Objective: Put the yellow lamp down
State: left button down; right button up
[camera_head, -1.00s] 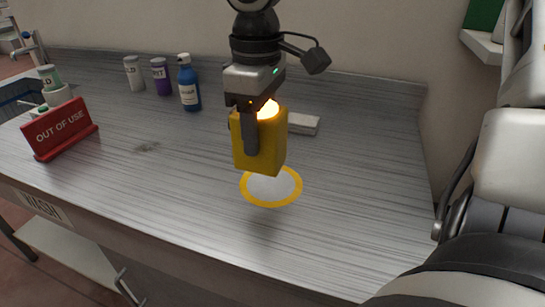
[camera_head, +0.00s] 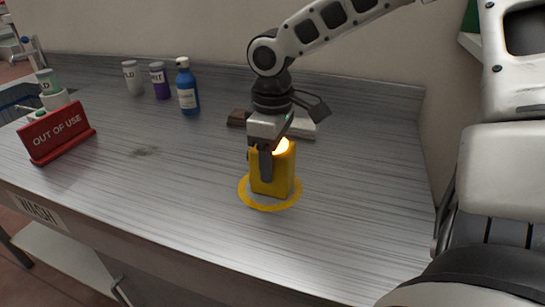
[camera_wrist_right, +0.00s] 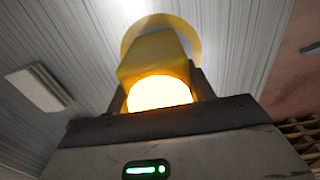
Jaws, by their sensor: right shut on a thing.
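The yellow lamp (camera_head: 284,181) is a yellow block with a glowing top. It stands upright within the yellow ring (camera_head: 262,206) marked on the counter, at or just above the surface; I cannot tell whether it touches. My right gripper (camera_head: 267,168) is shut on the lamp from above. In the right wrist view the lamp (camera_wrist_right: 150,55) sits between the fingers, its glowing top toward the camera, with the yellow ring (camera_wrist_right: 190,35) beyond it. The lamp hides part of the ring. My left gripper is not in view.
The metal counter (camera_head: 190,170) is clear around the ring. A pale block (camera_head: 303,129) and a brown block (camera_head: 238,118) lie behind the gripper. A blue bottle (camera_head: 188,90), purple jar (camera_head: 160,82) and white jar (camera_head: 132,78) stand at the back. A red "OUT OF USE" sign (camera_head: 58,132) stands left.

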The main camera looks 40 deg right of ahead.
jog(key=shift+f, duration=0.1)
jog(key=o, duration=1.3)
jog(key=shift+c, duration=0.2)
notch_tip(320, 180, up, 12)
jog(key=shift+r+p, duration=0.15)
jog(key=shift+p, duration=0.8)
